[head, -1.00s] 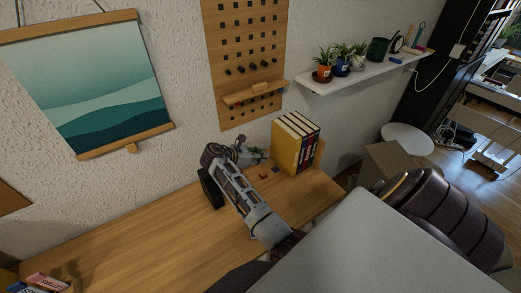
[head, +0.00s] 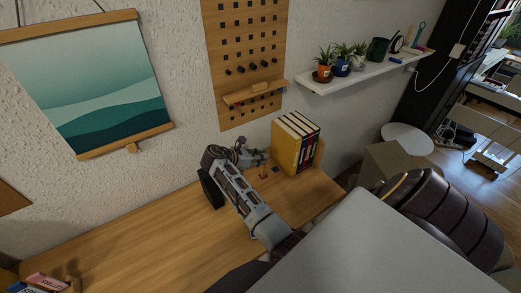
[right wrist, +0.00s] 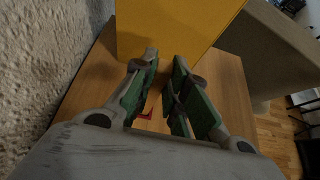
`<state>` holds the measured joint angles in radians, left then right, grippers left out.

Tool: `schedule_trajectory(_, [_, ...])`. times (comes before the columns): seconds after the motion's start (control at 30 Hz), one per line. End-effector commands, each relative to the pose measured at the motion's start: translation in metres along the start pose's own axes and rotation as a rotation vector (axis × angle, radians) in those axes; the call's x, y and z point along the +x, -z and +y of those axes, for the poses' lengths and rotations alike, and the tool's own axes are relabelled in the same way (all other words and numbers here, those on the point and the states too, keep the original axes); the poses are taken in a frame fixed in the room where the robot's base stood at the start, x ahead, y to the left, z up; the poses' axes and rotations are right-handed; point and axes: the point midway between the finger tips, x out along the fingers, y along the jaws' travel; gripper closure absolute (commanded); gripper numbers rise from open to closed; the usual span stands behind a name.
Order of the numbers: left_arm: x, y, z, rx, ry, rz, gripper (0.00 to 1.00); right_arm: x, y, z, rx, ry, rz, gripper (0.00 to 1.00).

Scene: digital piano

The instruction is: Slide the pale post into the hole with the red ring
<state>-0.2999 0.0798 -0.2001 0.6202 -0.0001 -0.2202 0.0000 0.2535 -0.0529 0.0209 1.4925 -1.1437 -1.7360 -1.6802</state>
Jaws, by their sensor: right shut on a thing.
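My right gripper (head: 264,158) is above the back right of the wooden desk, just left of the books. In the right wrist view its green-padded fingers (right wrist: 166,62) point toward a yellow book, with a narrow gap between them. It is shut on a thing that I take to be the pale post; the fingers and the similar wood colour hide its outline. A small red mark (right wrist: 146,114), perhaps part of the red ring, shows below the fingers. In the head view a small reddish spot (head: 263,174) lies on the desk below the gripper. The hole cannot be made out. My left gripper is out of view.
Upright books with a yellow cover (head: 286,150) stand close to the right of the gripper. A small dark blue square (head: 274,169) lies on the desk (head: 150,240). A pegboard (head: 246,60) hangs on the wall behind. The desk's left and middle are mostly clear.

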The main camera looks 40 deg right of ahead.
Motion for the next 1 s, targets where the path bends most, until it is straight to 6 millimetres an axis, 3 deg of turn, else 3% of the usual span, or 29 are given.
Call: schedule_trajectory(1.0, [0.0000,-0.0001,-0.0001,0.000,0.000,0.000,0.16,0.0046,0.0080,-0.0001,0.001,0.000,0.000,1.00])
